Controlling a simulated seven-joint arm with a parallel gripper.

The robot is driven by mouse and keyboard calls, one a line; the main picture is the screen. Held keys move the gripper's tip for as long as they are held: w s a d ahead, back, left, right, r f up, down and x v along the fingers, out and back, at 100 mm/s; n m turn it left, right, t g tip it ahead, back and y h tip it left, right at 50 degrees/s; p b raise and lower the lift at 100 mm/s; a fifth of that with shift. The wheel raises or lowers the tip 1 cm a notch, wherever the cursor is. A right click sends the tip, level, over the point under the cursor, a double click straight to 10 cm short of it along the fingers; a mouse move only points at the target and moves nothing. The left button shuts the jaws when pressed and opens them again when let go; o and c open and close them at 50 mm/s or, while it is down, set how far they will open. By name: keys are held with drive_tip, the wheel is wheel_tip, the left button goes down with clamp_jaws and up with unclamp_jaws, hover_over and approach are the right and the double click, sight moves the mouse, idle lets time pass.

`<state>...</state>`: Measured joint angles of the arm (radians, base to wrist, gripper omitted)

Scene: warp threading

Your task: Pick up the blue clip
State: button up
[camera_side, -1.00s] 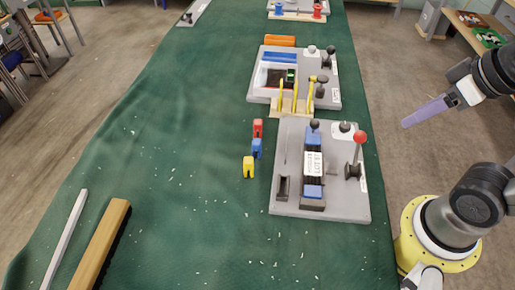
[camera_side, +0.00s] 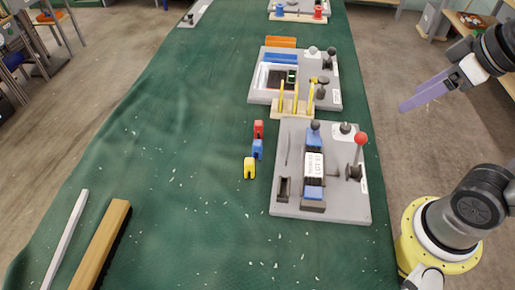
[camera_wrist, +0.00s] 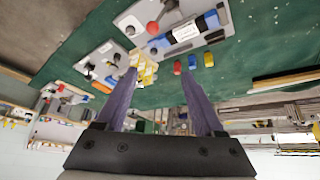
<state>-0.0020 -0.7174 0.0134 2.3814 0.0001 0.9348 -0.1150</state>
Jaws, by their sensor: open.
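The blue clip (camera_side: 257,149) stands on the green table in the side view, between the red clip (camera_side: 259,130) behind it and the yellow clip (camera_side: 249,168) in front. In the wrist view the blue clip (camera_wrist: 192,62) is small and far off, between the red and yellow clips. My gripper (camera_side: 420,97), with long purple fingers, is up at the right of the side view, beyond the table edge and well away from the clips. In the wrist view its fingers (camera_wrist: 160,90) are apart with nothing held between them.
A grey board (camera_side: 345,205) with a red-knobbed lever stands just right of the clips. Behind it are a yellow-pegged rack (camera_side: 290,108) and another grey board (camera_side: 328,97). A wooden bar (camera_side: 100,245) and a pale strip (camera_side: 66,236) lie at front left. The table left of the clips is clear.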

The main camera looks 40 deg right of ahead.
drive_tip(key=w+a+r+n, duration=0.1)
drive_tip(key=w+r, duration=0.2)
drive_tip(key=w, duration=0.3)
drive_tip(key=n+g, duration=0.6)
hover_over(254, 149)
drive_tip(key=w, duration=0.1)
wheel_tip(254, 149, down, 19)
drive_tip(key=f, duration=0.7)
drive_tip(key=shift+d+f, duration=0.25)
drive_tip(key=shift+d, duration=0.15)
drive_tip(key=shift+w+f, duration=0.15)
drive_tip(key=shift+f, duration=2.75)
drive_tip(key=shift+c, duration=0.3)
